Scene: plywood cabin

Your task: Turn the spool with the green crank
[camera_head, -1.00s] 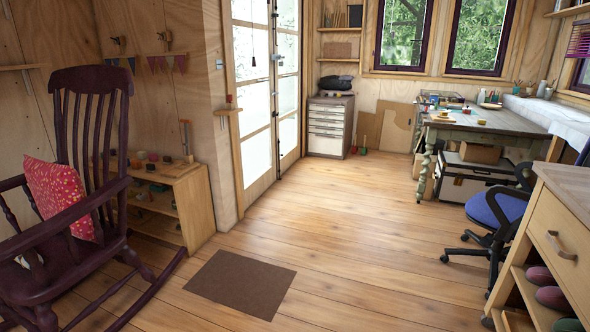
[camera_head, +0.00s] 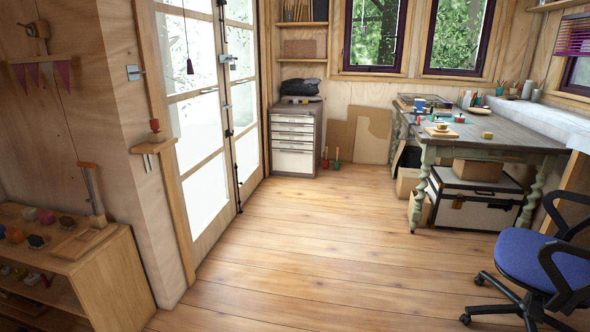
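I cannot make out a spool with a green crank for certain in this view. Several small coloured items lie on the green-legged worktable (camera_head: 490,141) at the back right, too small to identify. Among them are a light round item on a board (camera_head: 440,132) and a small yellow block (camera_head: 487,135). A small green-and-red item (camera_head: 337,162) stands on the floor beside the drawer cabinet; I cannot tell what it is. My gripper is not in view.
A low wooden shelf (camera_head: 110,275) with small blocks stands at the left by the wall corner. A blue office chair (camera_head: 540,258) is at the right. A black-and-white trunk (camera_head: 474,205) sits under the table. The plank floor (camera_head: 330,260) between them is clear.

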